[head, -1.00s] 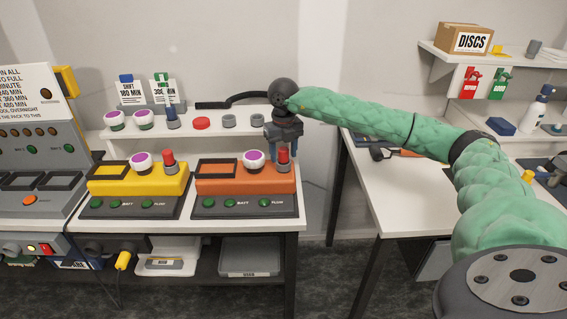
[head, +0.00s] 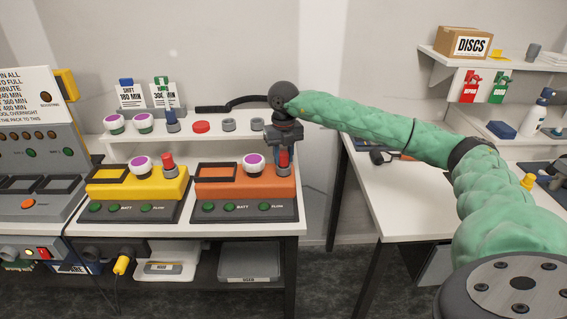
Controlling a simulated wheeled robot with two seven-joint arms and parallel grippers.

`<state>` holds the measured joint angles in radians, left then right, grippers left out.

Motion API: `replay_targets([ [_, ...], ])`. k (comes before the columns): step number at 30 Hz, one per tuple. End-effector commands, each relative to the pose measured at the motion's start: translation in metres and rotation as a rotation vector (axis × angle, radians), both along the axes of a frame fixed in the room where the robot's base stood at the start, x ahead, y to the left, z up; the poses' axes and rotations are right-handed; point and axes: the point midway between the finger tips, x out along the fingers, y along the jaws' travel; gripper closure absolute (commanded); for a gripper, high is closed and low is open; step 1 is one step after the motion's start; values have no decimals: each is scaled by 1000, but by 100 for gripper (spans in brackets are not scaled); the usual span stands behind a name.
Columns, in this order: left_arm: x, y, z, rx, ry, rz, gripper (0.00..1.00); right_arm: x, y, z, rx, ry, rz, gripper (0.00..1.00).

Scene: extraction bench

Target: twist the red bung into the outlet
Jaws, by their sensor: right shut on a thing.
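The red bung (head: 284,159) sits upright at the grey outlet on the right end of the orange pump unit (head: 225,189). My right gripper (head: 284,153) comes down from above and is shut on the bung; its fingers partly hide it. How deep the bung sits in the outlet I cannot tell. A second red bung (head: 168,161) stands in the outlet of the yellow unit (head: 130,184) to the left. My left gripper is not in view.
A white and purple knob (head: 254,163) stands close left of the gripper. The raised shelf (head: 190,135) behind holds a red disc (head: 201,127), grey rings (head: 229,124) and more purple-topped parts. A black hose (head: 225,108) lies behind. Another white table (head: 400,200) stands to the right.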

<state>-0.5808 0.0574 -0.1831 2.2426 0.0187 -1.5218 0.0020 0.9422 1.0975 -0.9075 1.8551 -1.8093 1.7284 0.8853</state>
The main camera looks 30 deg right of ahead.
Motion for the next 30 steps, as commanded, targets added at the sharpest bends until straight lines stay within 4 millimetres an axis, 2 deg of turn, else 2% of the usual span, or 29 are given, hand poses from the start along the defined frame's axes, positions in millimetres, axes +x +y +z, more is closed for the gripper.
replay_targets([
  [16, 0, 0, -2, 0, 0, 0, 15, 0, 0, -1, 0, 1, -557, 97],
  [17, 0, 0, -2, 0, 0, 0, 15, 0, 0, -1, 0, 1, -560, 66],
  [20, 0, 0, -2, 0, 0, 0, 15, 0, 0, -1, 0, 0, -555, 47],
  [30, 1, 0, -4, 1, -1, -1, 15, 0, 0, -2, 0, 0, -519, 47],
])
